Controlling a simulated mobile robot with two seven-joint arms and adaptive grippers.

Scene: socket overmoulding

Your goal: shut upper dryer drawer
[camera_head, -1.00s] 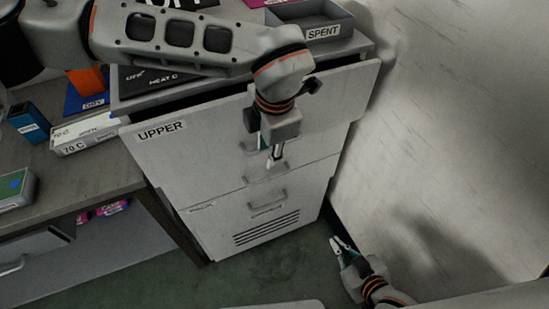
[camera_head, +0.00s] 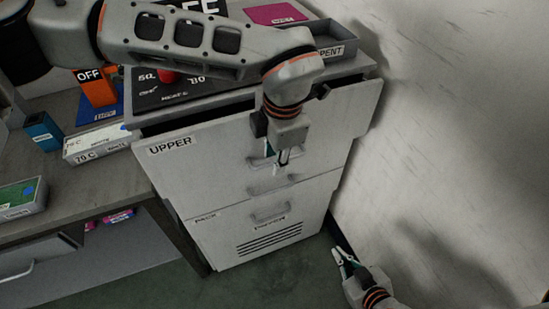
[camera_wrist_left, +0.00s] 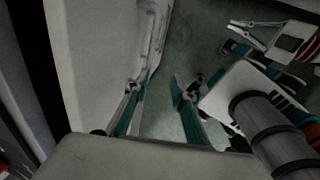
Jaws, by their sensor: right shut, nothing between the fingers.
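The upper dryer drawer (camera_head: 205,160) has a pale front labelled "UPPER". It stands out from the cabinet, with a dark gap behind its top edge. My left gripper (camera_head: 283,157) hangs in front of the drawer's lower middle, fingers pointing down, and hides part of the front. In the left wrist view, its two fingers (camera_wrist_left: 155,95) are apart with nothing between them. A pale front and handle (camera_wrist_left: 155,35) lie close to the left finger; I cannot tell whether they touch. My right gripper (camera_head: 343,257) is shut and empty, low at the right of the cabinet.
Below are lower fronts with a handle (camera_head: 270,212) and vent slots. On the cabinet top are a dark control panel (camera_head: 180,90) and a grey "SPENT" tray (camera_head: 335,50). A bench (camera_head: 95,190) stands left, a pale wall (camera_head: 440,150) right. Green floor is clear in front.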

